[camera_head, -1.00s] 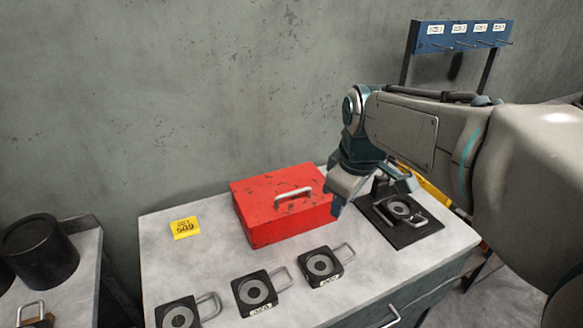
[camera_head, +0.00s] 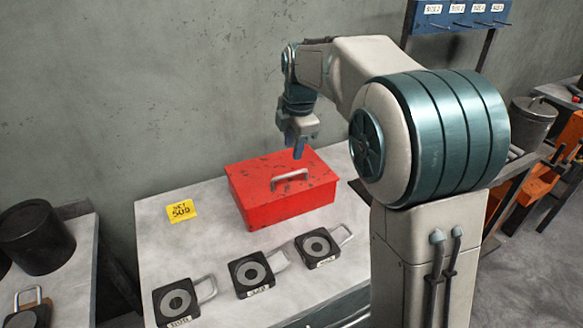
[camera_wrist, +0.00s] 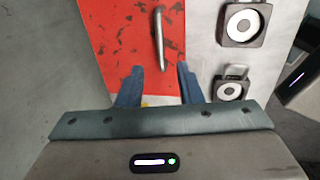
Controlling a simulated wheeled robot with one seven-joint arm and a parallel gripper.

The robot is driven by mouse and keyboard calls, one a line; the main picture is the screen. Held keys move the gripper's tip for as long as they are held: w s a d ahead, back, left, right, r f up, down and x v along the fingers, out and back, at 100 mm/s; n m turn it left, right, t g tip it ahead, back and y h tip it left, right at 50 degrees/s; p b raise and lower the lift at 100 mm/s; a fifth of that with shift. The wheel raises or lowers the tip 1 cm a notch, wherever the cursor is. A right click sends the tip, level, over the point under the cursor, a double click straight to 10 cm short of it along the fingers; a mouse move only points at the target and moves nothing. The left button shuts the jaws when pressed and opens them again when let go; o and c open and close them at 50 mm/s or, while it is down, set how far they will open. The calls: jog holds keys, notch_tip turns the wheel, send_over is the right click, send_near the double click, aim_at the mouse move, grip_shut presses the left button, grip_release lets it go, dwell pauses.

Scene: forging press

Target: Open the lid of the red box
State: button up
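The red box (camera_head: 250,202) sits on the grey worktop with its lid down. A metal handle (camera_head: 290,177) stands on the lid. In the wrist view the red lid (camera_wrist: 115,40) and its handle (camera_wrist: 160,38) show ahead of the fingers. My gripper (camera_head: 298,152) points down above the far part of the lid, close behind the handle. In the wrist view my gripper (camera_wrist: 160,80) has its two blue fingers spread apart, with nothing held. The handle lines up with the gap between them. I cannot tell how high the fingertips are above the lid.
Several dark square blocks with round centres and wire handles, such as this one (camera_head: 250,273), lie in front of the box. A yellow tag (camera_head: 181,211) lies to its left. The wall (camera_head: 130,90) rises behind.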

aim_at(291, 175)
jog(key=f, duration=0.3)
jog(key=w+f, duration=0.1)
jog(key=f, duration=0.4)
jog(key=shift+w+a+f, duration=0.25)
jog(key=shift+a+f, duration=0.05)
jog(key=shift+a, duration=0.05)
grip_shut()
